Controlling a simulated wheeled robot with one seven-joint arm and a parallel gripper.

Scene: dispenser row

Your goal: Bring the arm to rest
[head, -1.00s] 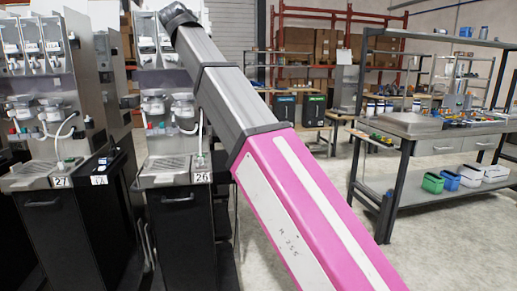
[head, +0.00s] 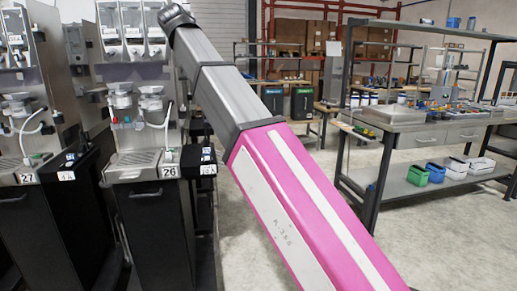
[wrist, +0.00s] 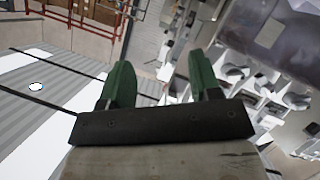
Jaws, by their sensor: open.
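My gripper (wrist: 165,85) shows in the wrist view as two green fingers standing apart on a dark bar. It is open and nothing is between the fingers. The wrist view is tilted and looks up past lights and ceiling on the left. In the head view my arm, pink and grey, slants from the lower right to the upper left. The gripper itself is not visible in the head view.
Dispenser 26 (head: 142,110) and dispenser 27 (head: 20,120) stand at the left on black cabinets. A workbench (head: 440,135) stands at the right, with green, blue and white bins (head: 450,165) on its lower shelf. Open floor (head: 430,245) lies before it.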

